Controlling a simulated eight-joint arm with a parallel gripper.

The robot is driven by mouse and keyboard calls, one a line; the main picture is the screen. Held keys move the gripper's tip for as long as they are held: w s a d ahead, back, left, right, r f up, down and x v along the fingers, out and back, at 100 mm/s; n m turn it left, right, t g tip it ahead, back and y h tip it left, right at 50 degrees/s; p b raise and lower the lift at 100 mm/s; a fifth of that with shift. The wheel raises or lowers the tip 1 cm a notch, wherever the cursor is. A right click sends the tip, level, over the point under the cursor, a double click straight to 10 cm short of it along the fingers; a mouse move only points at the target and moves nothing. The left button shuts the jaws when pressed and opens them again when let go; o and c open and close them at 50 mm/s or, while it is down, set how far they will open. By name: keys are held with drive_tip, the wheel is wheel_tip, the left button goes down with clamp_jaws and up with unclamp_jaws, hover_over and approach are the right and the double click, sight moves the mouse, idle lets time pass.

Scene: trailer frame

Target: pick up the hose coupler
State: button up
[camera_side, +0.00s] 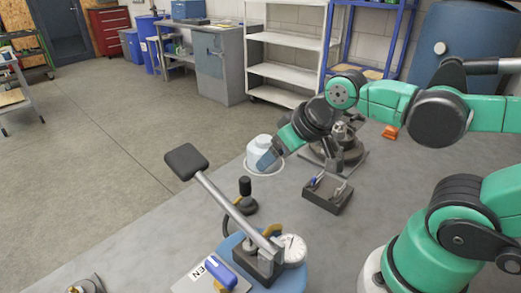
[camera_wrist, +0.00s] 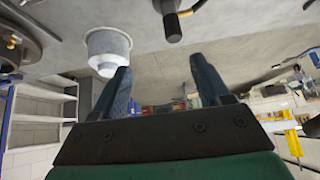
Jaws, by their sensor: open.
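No part is plainly recognisable as the hose coupler. One possible match is a black upright piece (camera_side: 245,188) on a round dark base, with a dark hose curving beside it; it seems to be the dark cylinder (camera_wrist: 172,25) at the top of the wrist view. Another is a small brass-coloured fitting (camera_side: 88,286), cut off at the bottom left edge of the side view. My gripper (camera_side: 265,162) is above the table, near a white pot (camera_side: 258,143). In the wrist view its two blue fingers (camera_wrist: 160,68) are apart with nothing between them.
A long black-ended lever (camera_side: 222,198) slants up over the table beside a dial gauge (camera_side: 294,249) and a blue-handled tool (camera_side: 220,273). A dark block with small tools (camera_side: 328,195) lies right of the pot. The table's left front is mostly clear.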

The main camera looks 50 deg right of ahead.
sight(244, 179)
drive_tip(key=w+f+m+g, duration=0.1)
drive_tip(key=w+m+g, duration=0.1)
drive_tip(key=m, duration=0.1)
drive_tip(key=w+a+f+m+g, duration=0.1)
drive_tip(key=w+f+m+g, duration=0.1)
drive_tip(key=m, duration=0.2)
drive_tip(key=w+f+m+g, duration=0.1)
drive_tip(key=w+m+g, duration=0.1)
drive_tip(key=m, duration=0.2)
drive_tip(key=shift+a+f, duration=0.15)
drive_tip(key=shift+a, duration=0.25)
drive_tip(key=shift+w+a+f+m+g, duration=0.2)
drive_tip(key=shift+f+m+g, duration=0.3)
drive_tip(key=shift+m, duration=0.2)
drive_tip(key=shift+f, duration=2.8)
clamp_jaws()
